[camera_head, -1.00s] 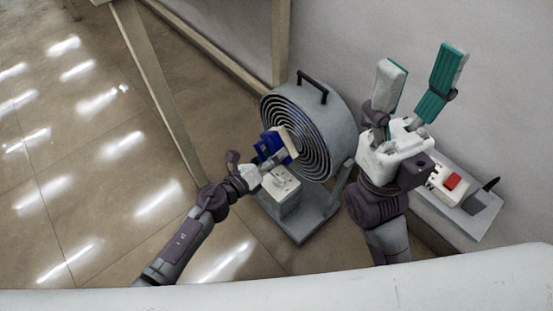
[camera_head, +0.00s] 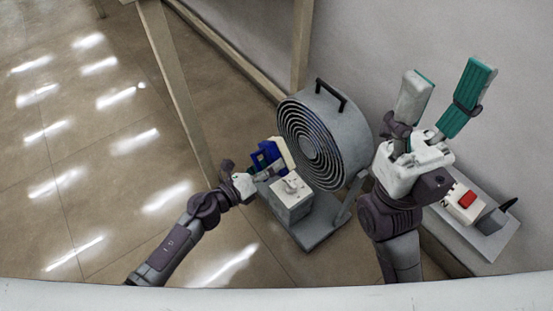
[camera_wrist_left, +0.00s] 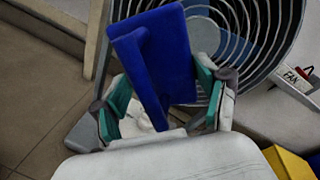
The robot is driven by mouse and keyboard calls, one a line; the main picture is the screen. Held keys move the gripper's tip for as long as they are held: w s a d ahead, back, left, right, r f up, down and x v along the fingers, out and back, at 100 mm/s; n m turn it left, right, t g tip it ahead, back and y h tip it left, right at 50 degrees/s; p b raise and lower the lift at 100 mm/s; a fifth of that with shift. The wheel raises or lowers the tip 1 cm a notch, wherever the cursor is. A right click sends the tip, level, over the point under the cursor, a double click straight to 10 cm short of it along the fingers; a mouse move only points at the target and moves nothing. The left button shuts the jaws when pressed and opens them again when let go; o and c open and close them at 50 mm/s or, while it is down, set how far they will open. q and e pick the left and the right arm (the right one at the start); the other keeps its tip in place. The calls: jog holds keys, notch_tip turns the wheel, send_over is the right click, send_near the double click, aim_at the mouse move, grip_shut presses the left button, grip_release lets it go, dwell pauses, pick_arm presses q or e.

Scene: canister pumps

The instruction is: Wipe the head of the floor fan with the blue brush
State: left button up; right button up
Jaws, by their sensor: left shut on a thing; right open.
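The floor fan (camera_head: 345,140) is a grey round drum with a spiral grille (camera_head: 310,145) facing left and a black top handle. My left gripper (camera_head: 262,168) is shut on the blue brush (camera_head: 264,157). The brush's pale bristle side (camera_head: 286,153) faces the lower left of the grille; I cannot tell whether it touches. In the left wrist view the blue brush (camera_wrist_left: 160,60) stands between the teal fingers (camera_wrist_left: 162,98), with the grille (camera_wrist_left: 255,30) behind it; its bristles are hidden. My right gripper (camera_head: 447,82) is open and empty, pointing up at the right of the fan.
A white box (camera_head: 291,197) sits on the fan's base, just below the brush. A grey ledge with a white unit and red switch (camera_head: 467,199) is at the right. Beige frame posts (camera_head: 180,90) stand at the left and behind. The floor at left is clear.

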pick_arm(q)
jog(key=shift+s+a, duration=0.4)
jog(key=shift+a, duration=0.15)
jog(key=shift+f+v, duration=0.2)
jog(key=shift+v, duration=1.25)
jog(key=shift+w+a, duration=0.1)
jog(key=shift+a, duration=0.05)
